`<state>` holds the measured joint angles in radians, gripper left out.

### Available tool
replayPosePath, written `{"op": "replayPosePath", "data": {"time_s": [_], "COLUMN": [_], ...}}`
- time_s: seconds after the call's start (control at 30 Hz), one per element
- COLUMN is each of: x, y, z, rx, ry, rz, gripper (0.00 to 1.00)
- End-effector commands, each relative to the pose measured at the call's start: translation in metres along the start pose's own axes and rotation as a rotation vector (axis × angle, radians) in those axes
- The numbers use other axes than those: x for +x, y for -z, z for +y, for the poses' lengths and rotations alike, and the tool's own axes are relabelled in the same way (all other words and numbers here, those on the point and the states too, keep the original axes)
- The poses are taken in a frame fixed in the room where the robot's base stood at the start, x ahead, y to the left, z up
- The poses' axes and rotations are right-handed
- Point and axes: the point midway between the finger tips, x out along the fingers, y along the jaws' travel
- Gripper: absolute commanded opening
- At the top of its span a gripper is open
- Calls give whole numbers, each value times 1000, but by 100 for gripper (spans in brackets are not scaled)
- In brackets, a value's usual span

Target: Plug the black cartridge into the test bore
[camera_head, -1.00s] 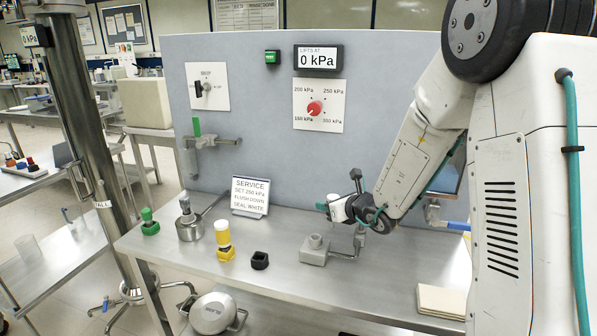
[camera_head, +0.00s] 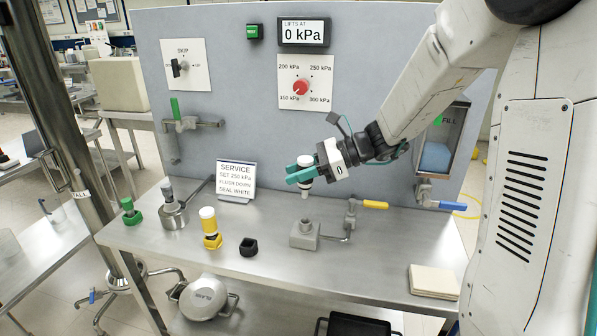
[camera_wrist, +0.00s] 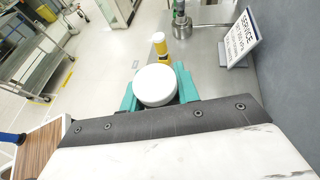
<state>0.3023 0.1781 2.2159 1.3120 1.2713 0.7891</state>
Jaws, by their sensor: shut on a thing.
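My gripper (camera_head: 299,174) has teal fingers shut on a cartridge (camera_head: 305,188) with a white round top, a dark band and a pale lower end. It hangs upright, above and apart from the small grey block with a round socket (camera_head: 305,233), which looks like the test bore. In the wrist view the cartridge's white top (camera_wrist: 156,85) sits between the teal fingers and hides its body. The black holder (camera_head: 248,247) on the bench is empty.
A service sign (camera_head: 236,180) stands behind. A yellow-handled valve (camera_head: 372,205) is close right of the block. The display (camera_head: 303,32) reads 0 kPa.

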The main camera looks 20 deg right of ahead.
Motion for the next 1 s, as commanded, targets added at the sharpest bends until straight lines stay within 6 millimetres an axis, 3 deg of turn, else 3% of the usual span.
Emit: {"op": "replayPosePath", "data": {"time_s": [0.27,1.0], "x": [-1,20], "y": [2,53], "z": [0,0], "rx": [6,8], "ry": [2,2], "rz": [5,5], "gripper": [7,7]}}
